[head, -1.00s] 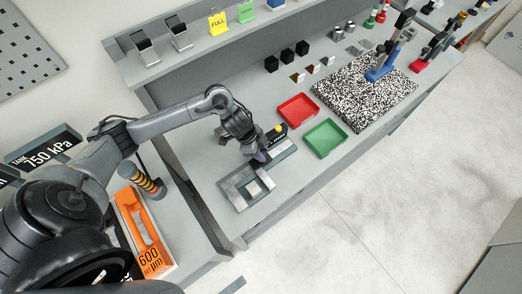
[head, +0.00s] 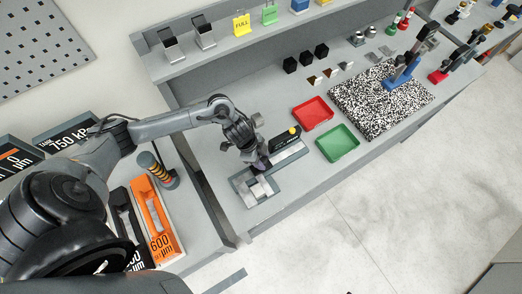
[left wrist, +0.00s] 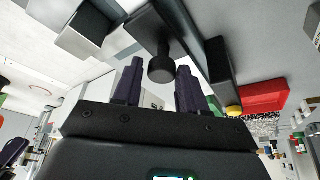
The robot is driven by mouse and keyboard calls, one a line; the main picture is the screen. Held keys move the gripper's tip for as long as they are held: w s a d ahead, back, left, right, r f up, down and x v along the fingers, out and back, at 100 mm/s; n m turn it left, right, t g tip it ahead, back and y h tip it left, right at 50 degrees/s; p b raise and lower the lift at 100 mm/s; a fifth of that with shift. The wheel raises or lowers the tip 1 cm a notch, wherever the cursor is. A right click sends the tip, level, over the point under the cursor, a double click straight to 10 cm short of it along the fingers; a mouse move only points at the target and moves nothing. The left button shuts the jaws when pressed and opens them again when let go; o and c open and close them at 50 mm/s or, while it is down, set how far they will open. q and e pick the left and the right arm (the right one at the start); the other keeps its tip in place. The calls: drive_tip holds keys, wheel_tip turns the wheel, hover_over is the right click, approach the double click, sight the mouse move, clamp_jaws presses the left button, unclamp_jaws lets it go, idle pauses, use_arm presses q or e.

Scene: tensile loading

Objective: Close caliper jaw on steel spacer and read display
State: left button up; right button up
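The caliper (head: 240,186) lies on the bench, its grey frame at the near end and its pale rail (head: 288,156) running to the upper right. A small pale block, apparently the steel spacer (head: 262,188), sits at its jaw end; whether both jaws touch it I cannot tell. A dark box, apparently the display (head: 284,140), has no legible reading. My left gripper (head: 258,164) is over the sliding part. My right gripper is not seen.
A red tray (head: 313,114) and a green tray (head: 338,143) stand right of the caliper. A speckled plate (head: 375,112) with a blue stand (head: 400,75) lies beyond. Black cubes (head: 306,57) are behind. An orange case (head: 157,225) lies on the left table.

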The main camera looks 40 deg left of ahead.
use_arm(q)
drive_tip(key=shift+r, duration=0.1)
drive_tip(key=v, duration=1)
drive_tip(key=shift+s+a+r, duration=0.15)
drive_tip(key=shift+a+r, duration=0.05)
drive_tip(key=shift+r, duration=0.05)
idle(0.5)
idle(0.5)
